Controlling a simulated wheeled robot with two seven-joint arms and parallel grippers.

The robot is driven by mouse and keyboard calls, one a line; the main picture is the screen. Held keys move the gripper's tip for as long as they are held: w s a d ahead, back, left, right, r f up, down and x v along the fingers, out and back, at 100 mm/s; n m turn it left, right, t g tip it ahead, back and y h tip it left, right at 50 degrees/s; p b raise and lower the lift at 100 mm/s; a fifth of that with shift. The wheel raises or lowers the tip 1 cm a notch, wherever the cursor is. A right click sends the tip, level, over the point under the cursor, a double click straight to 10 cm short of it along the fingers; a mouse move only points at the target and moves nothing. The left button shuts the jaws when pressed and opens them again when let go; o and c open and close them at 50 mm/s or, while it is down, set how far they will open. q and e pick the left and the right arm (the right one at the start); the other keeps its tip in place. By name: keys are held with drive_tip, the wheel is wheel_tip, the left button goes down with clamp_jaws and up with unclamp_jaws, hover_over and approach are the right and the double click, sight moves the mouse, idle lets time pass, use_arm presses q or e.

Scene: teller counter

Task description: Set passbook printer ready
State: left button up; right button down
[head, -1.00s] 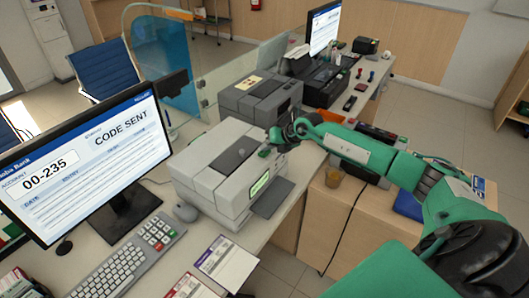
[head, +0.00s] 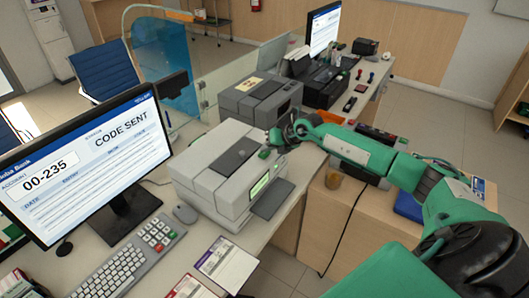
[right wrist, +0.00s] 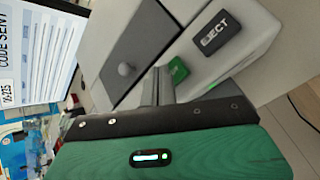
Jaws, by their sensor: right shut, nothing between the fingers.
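The pale grey passbook printer (head: 205,187) stands on the counter, with a lit green display (head: 259,186) on its front. A green button (right wrist: 178,70) and a dark EJECT button (right wrist: 220,33) sit beside the panel. My right gripper (head: 272,146) is shut and empty at the printer's top right edge. Its fingertips (right wrist: 160,77) are close to the green button; I cannot tell whether they touch. My left gripper is out of view.
Printed cards (head: 226,263) lie in front. A darker grey machine (head: 258,100) stands behind.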

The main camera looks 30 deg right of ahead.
sight(267, 154)
drive_tip(key=shift+r, duration=0.55)
drive_tip(key=shift+r+p, duration=1.8)
drive_tip(key=shift+r, duration=0.7)
